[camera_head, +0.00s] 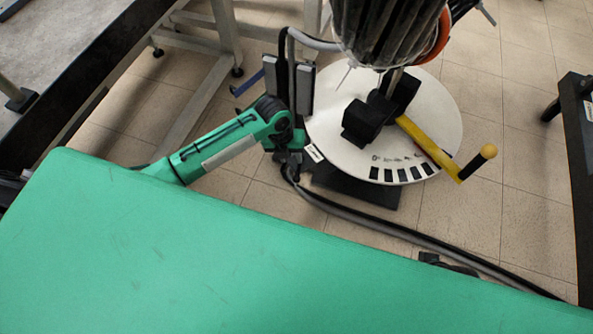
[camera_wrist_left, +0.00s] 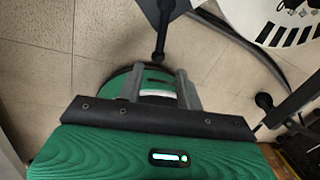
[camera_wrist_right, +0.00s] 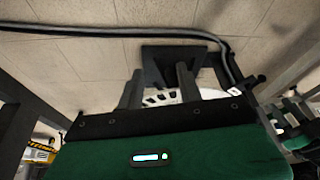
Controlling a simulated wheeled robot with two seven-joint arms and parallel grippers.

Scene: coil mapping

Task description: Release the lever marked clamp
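A white disc (camera_head: 330,125) with black marks on its rim carries a yellow lever (camera_head: 430,146) with a yellow-topped black knob (camera_head: 488,151). No marking on the lever is legible to me. My left gripper (camera_head: 289,66) is left of the disc, apart from the lever, its two fingers spread and empty. In the left wrist view the spread fingers (camera_wrist_left: 158,72) show, with the disc (camera_wrist_left: 230,12) at upper right. My right gripper (camera_wrist_right: 158,80) is open; the disc (camera_wrist_right: 180,97) shows beyond its fingers. It is not seen in the head view.
A dark ribbed cylinder (camera_head: 385,25) hangs above the disc. Black blocks (camera_head: 362,122) sit on the disc. A thick cable (camera_head: 400,240) runs across the tiled floor. A grey frame (camera_head: 205,85) stands at left and a dark frame (camera_head: 575,150) at right.

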